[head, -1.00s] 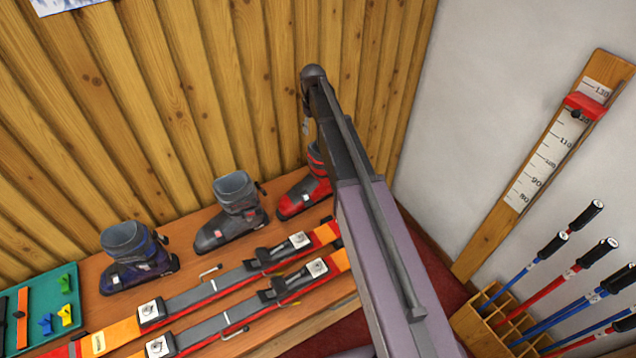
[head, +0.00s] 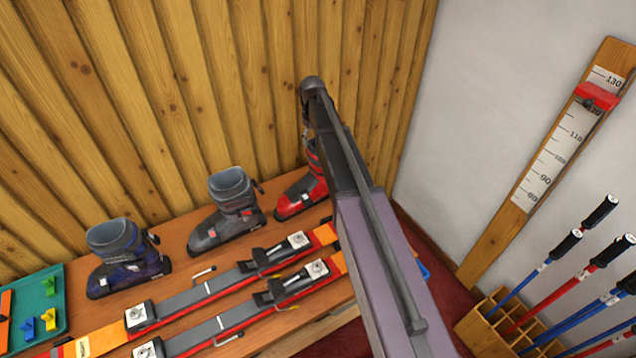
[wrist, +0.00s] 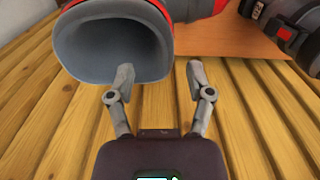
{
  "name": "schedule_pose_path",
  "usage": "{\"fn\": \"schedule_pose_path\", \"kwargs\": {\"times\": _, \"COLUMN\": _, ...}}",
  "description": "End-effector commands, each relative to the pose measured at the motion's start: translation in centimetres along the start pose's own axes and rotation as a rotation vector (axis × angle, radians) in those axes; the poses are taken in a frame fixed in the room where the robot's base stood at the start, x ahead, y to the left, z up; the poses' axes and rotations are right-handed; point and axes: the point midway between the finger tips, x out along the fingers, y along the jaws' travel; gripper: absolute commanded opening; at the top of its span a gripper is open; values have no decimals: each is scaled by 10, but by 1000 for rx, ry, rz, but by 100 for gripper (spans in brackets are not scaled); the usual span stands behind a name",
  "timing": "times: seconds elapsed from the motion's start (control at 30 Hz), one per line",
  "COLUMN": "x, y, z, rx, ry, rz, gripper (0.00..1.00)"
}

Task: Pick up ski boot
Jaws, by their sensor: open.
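Three ski boots stand on the wooden bench in the head view: a blue-purple boot (head: 122,262), a grey boot (head: 228,215) and a red boot (head: 303,192). My arm partly covers the red boot. In the wrist view, a boot's wide grey cuff opening (wrist: 112,45) with red trim lies close ahead, left of centre. From the arm's place, it appears to be the red boot. My gripper (wrist: 160,78) is open and empty, its left fingertip close to or overlapping the cuff rim. Contact cannot be told. The fingers are mostly hidden in the head view.
Skis with bindings (head: 210,295) lie along the bench in front of the boots. A green tray (head: 50,290) with small parts is at left. The plank wall (head: 200,90) rises close behind the boots. Ski poles in a wooden rack (head: 470,330) and a measuring board (head: 550,165) are at right.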

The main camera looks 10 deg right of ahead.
Motion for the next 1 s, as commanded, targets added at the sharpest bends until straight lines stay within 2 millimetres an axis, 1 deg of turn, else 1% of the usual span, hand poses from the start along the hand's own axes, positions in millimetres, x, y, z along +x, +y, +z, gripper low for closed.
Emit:
{"fn": "schedule_pose_path", "kwargs": {"times": 0.43, "x": 2, "y": 0, "z": 0, "rx": -1, "ry": 0, "rz": 0, "gripper": 67}}
{"fn": "schedule_pose_path", "kwargs": {"times": 0.57, "x": 6, "y": -1, "z": 0, "rx": -1, "ry": 0, "rz": 0, "gripper": 67}}
{"fn": "schedule_pose_path", "kwargs": {"times": 1.0, "x": 37, "y": -8, "z": -1, "rx": -1, "ry": 0, "rz": 0, "gripper": 67}}
